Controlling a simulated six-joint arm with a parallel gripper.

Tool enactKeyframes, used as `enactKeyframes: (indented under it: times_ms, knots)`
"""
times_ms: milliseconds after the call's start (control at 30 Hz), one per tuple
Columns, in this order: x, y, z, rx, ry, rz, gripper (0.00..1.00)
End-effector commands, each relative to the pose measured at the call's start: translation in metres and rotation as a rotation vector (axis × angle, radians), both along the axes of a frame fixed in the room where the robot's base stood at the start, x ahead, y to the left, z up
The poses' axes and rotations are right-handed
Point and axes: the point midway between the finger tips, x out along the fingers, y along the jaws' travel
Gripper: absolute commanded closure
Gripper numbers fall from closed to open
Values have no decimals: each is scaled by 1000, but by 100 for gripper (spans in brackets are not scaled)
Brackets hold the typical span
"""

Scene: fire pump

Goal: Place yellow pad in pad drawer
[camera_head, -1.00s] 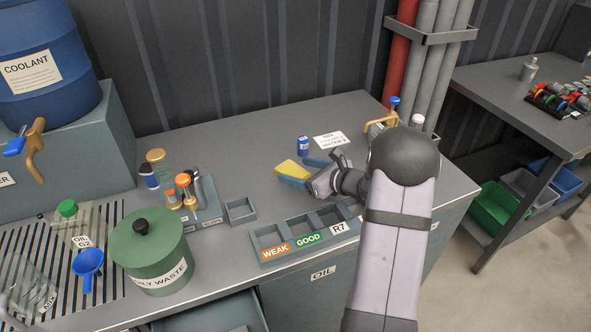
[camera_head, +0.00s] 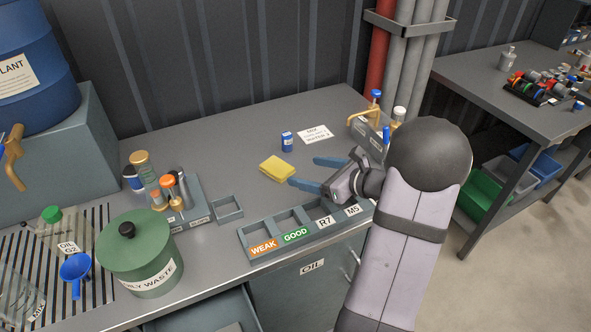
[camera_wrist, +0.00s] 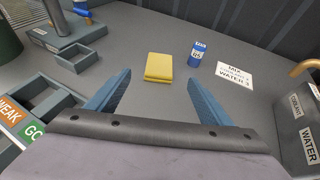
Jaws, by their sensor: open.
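The yellow pad (camera_head: 277,168) lies flat on the grey counter, left of my gripper. It also shows in the wrist view (camera_wrist: 158,67), ahead of and between the fingertips. My gripper (camera_head: 302,171) is open and empty, its two blue fingers apart and pointing at the pad. A small gap of counter shows between the fingers and the pad. An open drawer (camera_head: 222,318) juts from under the counter at the bottom of the head view. No pad label on it is visible, so I cannot tell whether it is the pad drawer.
A labelled tray row (camera_head: 290,232) stands at the counter's front edge, below the gripper. A small empty tray (camera_head: 228,209), a bottle rack (camera_head: 188,200) and a green oily-waste can (camera_head: 140,255) are to the left. A small blue container (camera_head: 287,142) stands behind the pad.

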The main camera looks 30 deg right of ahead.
Motion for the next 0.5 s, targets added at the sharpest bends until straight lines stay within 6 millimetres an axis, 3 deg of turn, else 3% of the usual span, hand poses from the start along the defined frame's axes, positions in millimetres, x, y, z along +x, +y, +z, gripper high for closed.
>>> enactKeyframes:
  times_ms: [267,500]
  knots:
    - [2,1,-3,1,0,1,27]
    - [17,3,-25,3,1,2,27]
